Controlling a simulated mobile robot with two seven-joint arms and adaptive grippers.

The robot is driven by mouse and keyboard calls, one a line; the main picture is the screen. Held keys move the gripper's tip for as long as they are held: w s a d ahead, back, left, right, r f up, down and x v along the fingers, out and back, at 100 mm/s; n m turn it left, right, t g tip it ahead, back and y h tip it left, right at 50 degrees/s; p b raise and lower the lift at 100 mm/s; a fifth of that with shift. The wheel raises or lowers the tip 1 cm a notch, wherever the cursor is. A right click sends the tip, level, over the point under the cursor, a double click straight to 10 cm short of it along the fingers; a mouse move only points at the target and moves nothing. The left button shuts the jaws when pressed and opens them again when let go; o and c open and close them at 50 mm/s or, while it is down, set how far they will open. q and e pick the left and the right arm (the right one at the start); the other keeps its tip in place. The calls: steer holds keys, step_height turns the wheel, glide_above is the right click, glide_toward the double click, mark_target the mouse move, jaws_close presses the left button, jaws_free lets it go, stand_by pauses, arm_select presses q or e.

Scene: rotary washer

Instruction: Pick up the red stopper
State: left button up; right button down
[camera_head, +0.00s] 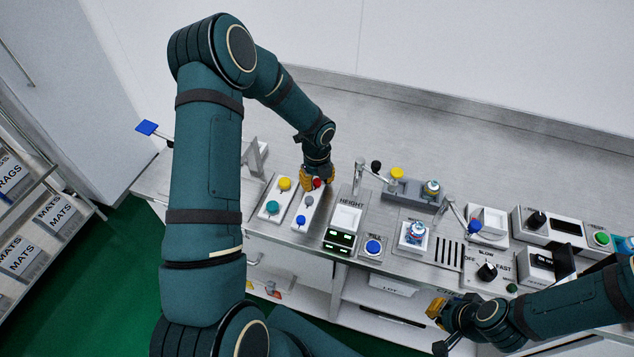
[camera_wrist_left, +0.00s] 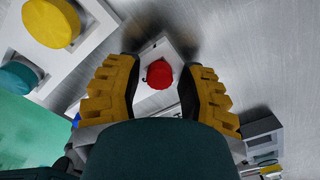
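The red stopper (camera_wrist_left: 159,74) sits on a narrow white holder plate (camera_wrist_left: 158,50) and shows between my left gripper's fingers in the left wrist view. In the head view the red stopper (camera_head: 317,183) is partly hidden by my left gripper (camera_head: 313,179), which points down over the holder. The left gripper (camera_wrist_left: 158,88) is open, with one yellow finger on each side of the stopper and a gap to both. A blue stopper (camera_head: 301,220) is on the same holder, nearer the front. My right gripper (camera_head: 437,311) is at the front edge of the bench; its finger opening is unclear.
Beside it is a holder with a yellow stopper (camera_head: 284,184) and a teal stopper (camera_head: 272,208). The HEIGHT panel (camera_head: 347,217) stands close on the right. A lever with a black knob (camera_head: 376,166) rises behind. The bench's back strip (camera_head: 440,130) is clear.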

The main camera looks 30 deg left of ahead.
arm_select(q)
steer(key=c, duration=0.4)
